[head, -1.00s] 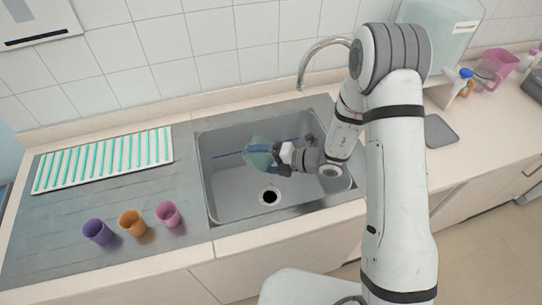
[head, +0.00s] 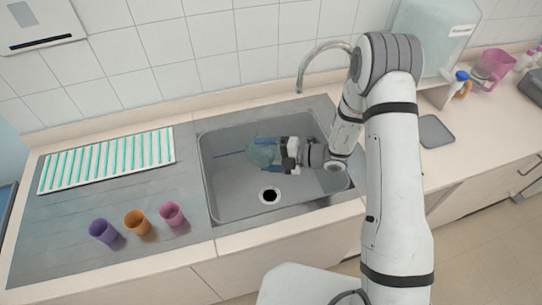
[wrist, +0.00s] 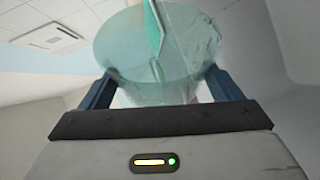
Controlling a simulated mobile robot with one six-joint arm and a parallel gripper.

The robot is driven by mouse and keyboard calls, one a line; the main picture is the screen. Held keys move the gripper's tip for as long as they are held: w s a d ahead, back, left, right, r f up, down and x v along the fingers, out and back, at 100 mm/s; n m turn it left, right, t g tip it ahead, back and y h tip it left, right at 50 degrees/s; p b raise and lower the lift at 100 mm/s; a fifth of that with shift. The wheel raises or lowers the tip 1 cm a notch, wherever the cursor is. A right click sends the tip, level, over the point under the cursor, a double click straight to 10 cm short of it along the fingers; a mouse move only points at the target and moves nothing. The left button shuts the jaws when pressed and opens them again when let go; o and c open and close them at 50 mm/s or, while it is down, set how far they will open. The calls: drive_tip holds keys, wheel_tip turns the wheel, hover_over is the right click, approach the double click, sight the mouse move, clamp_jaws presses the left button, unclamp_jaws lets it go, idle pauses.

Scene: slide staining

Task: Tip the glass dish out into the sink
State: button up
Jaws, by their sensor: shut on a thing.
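The glass dish (head: 262,152) is a pale blue-green see-through vessel over the sink basin (head: 225,192) in the head view. My gripper (head: 280,155) is shut on it from the right, with blue fingers on either side. In the wrist view the dish (wrist: 120,55) shows as a round, tinted glass shape between the fingers, with a thin green strip across it. The ceiling shows behind it, so my wrist is rolled over. The dish looks tilted; I cannot tell whether liquid is left in it.
The tap (head: 303,72) arches at the back. A white rack with green strips (head: 107,160) and purple (head: 104,231), orange (head: 137,222) and pink (head: 172,214) cups stand on the left drainboard.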

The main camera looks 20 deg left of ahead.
drive_tip(key=shift+w+d+r+m+y, duration=0.15)
drive_tip(key=shift+w+m+y, duration=0.15)
drive_tip(key=shift+w+m, duration=0.15)
drive_tip(key=shift+s+n, duration=0.4)
drive_tip(key=shift+n, duration=0.05)
drive_tip(key=shift+s+a+f+n+t+h+b, duration=0.2)
drive_tip(key=shift+s+f+n+h+b, duration=0.15)
drive_tip(key=shift+b, duration=0.3)
drive_tip(key=shift+s+a+f+n+t+h+b, duration=0.15)
drive_tip(key=shift+f+n+h+b, duration=0.1)
drive_tip(key=shift+f+b, duration=0.3)
drive_tip(key=shift+s+a+n+b, duration=0.1)
drive_tip(key=shift+s+n+b, duration=0.2)
drive_tip(key=shift+b, duration=0.1)
drive_tip(key=shift+r, duration=0.2)
drive_tip(key=shift+w+f+t+h, duration=0.1)
drive_tip(key=shift+f+t+h, duration=0.1)
drive_tip(key=shift+t+h, duration=0.15)
drive_tip(key=s+a+f+n+t+h+b, duration=0.3)
drive_tip(key=s+n+t+b, duration=0.4)
drive_tip(key=b, duration=2.7)
drive_tip(key=shift+s+a+f+n+h, duration=0.15)
drive_tip(key=shift+a+f+n+h, duration=0.15)
drive_tip(key=shift+n, duration=0.9)
